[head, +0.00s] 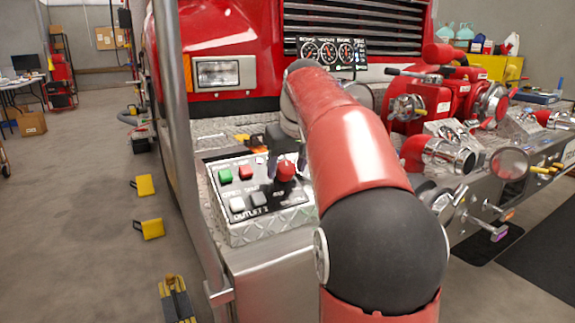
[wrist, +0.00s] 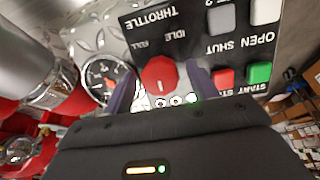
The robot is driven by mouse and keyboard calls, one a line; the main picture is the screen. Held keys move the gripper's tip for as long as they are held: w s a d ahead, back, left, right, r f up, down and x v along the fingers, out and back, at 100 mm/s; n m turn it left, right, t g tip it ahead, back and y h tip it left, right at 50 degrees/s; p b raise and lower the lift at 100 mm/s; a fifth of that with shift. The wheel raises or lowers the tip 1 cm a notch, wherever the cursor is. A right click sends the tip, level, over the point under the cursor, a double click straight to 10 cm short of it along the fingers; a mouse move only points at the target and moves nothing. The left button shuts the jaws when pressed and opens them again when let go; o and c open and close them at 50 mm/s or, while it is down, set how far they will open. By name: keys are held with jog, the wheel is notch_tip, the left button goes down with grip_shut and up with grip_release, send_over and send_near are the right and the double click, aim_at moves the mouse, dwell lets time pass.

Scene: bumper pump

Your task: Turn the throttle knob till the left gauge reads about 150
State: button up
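The red throttle knob (head: 287,170) stands on the sloped control box (head: 262,228). In the wrist view the knob (wrist: 160,75) sits by the words THROTTLE, IDLE and FULL. My gripper (wrist: 161,88) is open, with one finger on each side of the knob and a visible gap on both sides. In the head view my gripper (head: 276,150) is just behind the knob, partly hidden by my arm. The left gauge (head: 309,50) is on the panel of three gauges at the back; its reading is too small to tell.
A green button (head: 225,176), a red button (head: 246,172), a white button (head: 237,205) and a grey button (head: 258,199) are beside the knob. A round dial (wrist: 105,82) is close to one finger. Red valves and pipes (head: 440,150) stand at right.

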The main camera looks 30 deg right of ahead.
jog(key=c, duration=0.8)
jog(key=shift+c, duration=0.2)
jog(key=shift+m+y, duration=0.5)
jog(key=shift+m, duration=2.2)
jog(key=o, duration=1)
jog(key=shift+c, duration=0.2)
